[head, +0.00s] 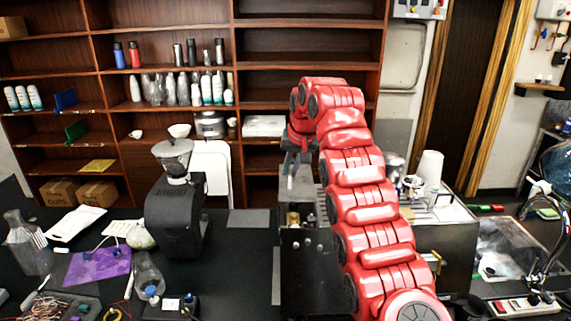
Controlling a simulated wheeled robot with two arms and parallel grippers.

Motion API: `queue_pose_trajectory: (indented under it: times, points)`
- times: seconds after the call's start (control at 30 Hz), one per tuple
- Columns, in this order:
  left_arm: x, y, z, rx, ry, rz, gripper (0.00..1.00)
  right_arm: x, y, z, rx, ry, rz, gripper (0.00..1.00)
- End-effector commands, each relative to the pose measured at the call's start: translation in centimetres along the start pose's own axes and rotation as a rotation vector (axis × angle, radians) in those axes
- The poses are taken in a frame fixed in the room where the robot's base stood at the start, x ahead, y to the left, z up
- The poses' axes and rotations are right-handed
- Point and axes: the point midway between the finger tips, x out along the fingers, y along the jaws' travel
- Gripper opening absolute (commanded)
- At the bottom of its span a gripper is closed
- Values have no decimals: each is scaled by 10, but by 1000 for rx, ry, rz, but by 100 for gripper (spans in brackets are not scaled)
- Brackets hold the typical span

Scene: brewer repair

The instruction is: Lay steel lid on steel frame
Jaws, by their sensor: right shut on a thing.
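My right gripper (297,158) is at the end of the red arm, above the left part of a dark metal brewer body, which I take as the steel frame (305,265). It points down and is shut on a light grey metal piece (297,188), which appears to be the steel lid. The lid is mostly hidden by the gripper and arm, and I cannot tell whether it touches the frame. Brass-coloured parts (293,218) show inside the frame's open front. The arm hides much of the frame's right side. My left gripper is not in view.
A black grinder (175,210) stands left of the frame, with a flat grey plate (250,221) between them. A white cup stack (429,168) stands behind the arm at right. A purple mat (97,265), a glass carafe (27,245) and loose parts crowd the left.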

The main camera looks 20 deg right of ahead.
Motion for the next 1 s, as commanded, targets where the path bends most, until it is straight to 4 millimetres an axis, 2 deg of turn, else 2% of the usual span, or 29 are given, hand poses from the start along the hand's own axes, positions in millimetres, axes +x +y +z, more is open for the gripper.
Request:
queue_pose_trajectory:
  times: [0.53, 1.0]
  points:
    - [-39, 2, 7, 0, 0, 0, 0, 44, 9, 18, 0, 1, -1, 0]
    - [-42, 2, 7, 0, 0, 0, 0, 48, 10, 20, -1, 1, 0, 0]
